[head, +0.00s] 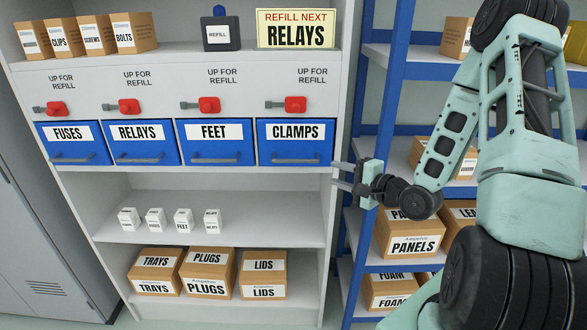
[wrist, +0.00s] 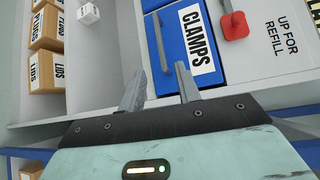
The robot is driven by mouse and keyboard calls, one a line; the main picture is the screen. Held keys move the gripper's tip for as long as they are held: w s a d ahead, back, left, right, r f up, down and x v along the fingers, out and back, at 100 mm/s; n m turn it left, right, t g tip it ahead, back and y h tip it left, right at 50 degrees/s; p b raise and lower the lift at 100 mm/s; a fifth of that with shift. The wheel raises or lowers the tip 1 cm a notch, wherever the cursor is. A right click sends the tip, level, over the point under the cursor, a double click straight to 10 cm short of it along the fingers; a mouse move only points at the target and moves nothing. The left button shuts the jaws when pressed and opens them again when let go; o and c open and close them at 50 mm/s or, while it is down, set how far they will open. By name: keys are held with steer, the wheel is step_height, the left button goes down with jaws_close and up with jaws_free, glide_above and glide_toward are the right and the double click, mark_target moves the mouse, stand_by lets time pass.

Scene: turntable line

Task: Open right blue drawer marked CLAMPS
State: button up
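The blue drawer marked CLAMPS (head: 296,142) is the rightmost of the row of blue drawers and is closed. Its grey bar handle (head: 297,160) runs along the lower front. In the wrist view the CLAMPS drawer (wrist: 187,48) appears turned on its side, with its handle (wrist: 160,43) beyond my fingers. My gripper (head: 338,176) is to the right of the drawer and slightly lower, near the shelf's right upright. In the wrist view my gripper (wrist: 158,90) is open, its two fingers apart with nothing between them. It does not touch the handle.
Drawers marked FUSES (head: 72,143), RELAYS (head: 141,143) and FEET (head: 213,143) sit left of CLAMPS. A red latch-like piece (head: 295,104) is above the CLAMPS drawer. A blue-framed rack (head: 378,120) with boxes stands at the right. Small white boxes (head: 183,221) stand below.

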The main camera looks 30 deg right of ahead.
mark_target(297, 162)
steer(key=b+x, duration=0.1)
steer(key=x, duration=1.3)
steer(key=shift+w+a, duration=0.1)
steer(key=shift+w, duration=0.2)
steer(key=shift+x, duration=0.75)
steer(key=shift+c, duration=0.2)
jaws_close()
